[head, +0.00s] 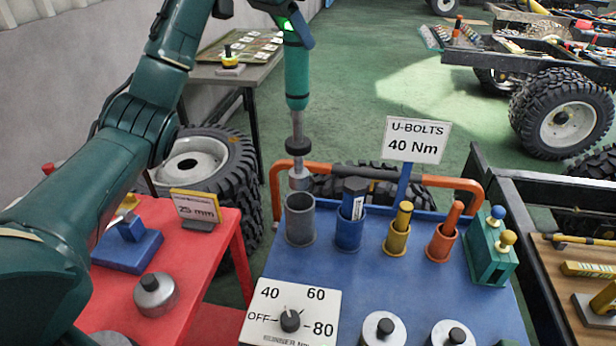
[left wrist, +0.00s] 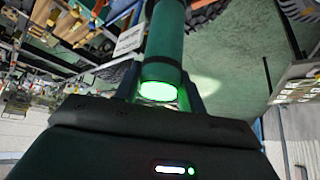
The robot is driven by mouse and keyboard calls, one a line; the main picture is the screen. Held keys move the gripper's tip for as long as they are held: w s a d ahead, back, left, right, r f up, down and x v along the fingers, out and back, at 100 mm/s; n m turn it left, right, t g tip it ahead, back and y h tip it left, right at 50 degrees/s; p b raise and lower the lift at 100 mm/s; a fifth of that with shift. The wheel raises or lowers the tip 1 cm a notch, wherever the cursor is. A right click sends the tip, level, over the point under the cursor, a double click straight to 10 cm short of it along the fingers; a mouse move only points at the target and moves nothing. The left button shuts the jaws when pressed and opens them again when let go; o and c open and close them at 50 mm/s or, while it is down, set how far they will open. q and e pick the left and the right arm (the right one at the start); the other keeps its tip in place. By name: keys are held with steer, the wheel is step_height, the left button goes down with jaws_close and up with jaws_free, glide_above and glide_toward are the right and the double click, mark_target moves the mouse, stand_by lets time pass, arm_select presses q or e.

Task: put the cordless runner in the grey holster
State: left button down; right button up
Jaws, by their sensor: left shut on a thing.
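The cordless runner (head: 297,75) is a green upright tool with a grey shaft, a black collar and a grey socket at its lower end. My left gripper (head: 291,27) is shut on its upper part. In the left wrist view the runner (left wrist: 165,45) stands between the fingers of the gripper (left wrist: 160,90), its glowing green end towards the camera. The grey holster (head: 300,226) is an open cup at the left back of the blue bench top (head: 400,285). The socket is at the holster's mouth; whether it is inside the rim I cannot tell. My right gripper is not in view.
Blue (head: 349,232), yellow (head: 396,240) and orange (head: 441,243) holsters, each holding a tool, stand in a row to the right. An orange rail (head: 390,172) runs behind, with a U-BOLTS sign (head: 417,139). A dial panel (head: 291,315) is in front.

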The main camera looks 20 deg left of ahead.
mark_target(296, 101)
arm_select(q)
step_height(296, 101, down, 12)
steer(key=shift+f+p, duration=0.1)
steer(key=shift+p, duration=0.25)
steer(key=shift+f, duration=2.65)
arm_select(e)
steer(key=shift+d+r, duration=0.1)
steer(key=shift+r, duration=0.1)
arm_select(q)
steer(key=c, duration=1.3)
jaws_free()
steer(key=shift+f, duration=0.25)
steer(key=o, duration=0.5)
steer(key=shift+c, duration=0.2)
steer(key=shift+r, duration=0.1)
